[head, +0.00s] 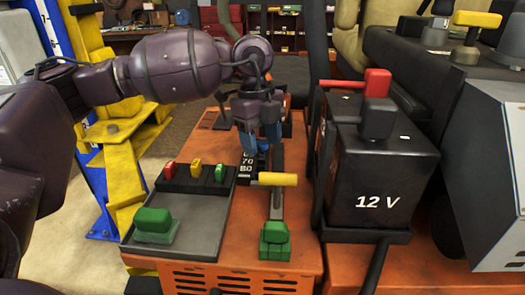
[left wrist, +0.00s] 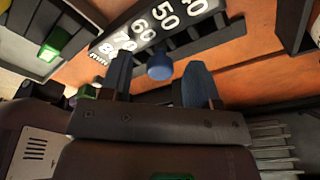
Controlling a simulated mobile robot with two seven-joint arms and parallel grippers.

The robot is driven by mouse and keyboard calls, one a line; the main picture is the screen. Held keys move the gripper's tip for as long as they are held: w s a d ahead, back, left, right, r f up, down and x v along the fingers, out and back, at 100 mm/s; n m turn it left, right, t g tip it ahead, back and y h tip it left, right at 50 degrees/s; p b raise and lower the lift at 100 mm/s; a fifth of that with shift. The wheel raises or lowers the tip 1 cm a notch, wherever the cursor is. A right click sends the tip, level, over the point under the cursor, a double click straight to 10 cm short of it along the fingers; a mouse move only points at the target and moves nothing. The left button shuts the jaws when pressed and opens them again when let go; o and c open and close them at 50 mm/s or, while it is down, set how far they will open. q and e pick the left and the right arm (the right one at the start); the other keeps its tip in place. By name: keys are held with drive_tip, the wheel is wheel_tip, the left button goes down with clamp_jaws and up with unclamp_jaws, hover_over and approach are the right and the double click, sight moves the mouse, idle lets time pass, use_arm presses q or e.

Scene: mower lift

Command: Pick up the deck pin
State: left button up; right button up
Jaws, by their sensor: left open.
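The likely deck pin is a round blue knob (left wrist: 160,66) beside the white-numbered black height scale (left wrist: 150,28) in the left wrist view. In the head view the scale (head: 246,165) stands on the orange deck, and the knob shows only as a small blue patch (head: 262,146). My left gripper (head: 261,138) points down over it with blue fingers. In the left wrist view my left gripper's fingers (left wrist: 160,80) are apart, one on each side of the knob, with gaps showing. Any shaft below the knob is hidden. My right gripper is not in view.
A yellow-handled lever (head: 277,180) stands just in front of the scale. A grey tray (head: 185,235) with a green block (head: 154,222) lies left, below red, yellow and green tabs. Another green block (head: 274,238) is in front. A black 12 V battery (head: 380,175) stands right.

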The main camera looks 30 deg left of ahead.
sight(262, 143)
use_arm(q)
drive_tip(key=shift+f, duration=0.6)
drive_tip(key=shift+c, duration=0.2)
drive_tip(key=c, duration=1)
drive_tip(key=shift+o, duration=0.2)
drive_tip(key=shift+r, duration=0.1)
wheel_tip(262, 143, up, 20)
drive_tip(key=p, duration=0.2)
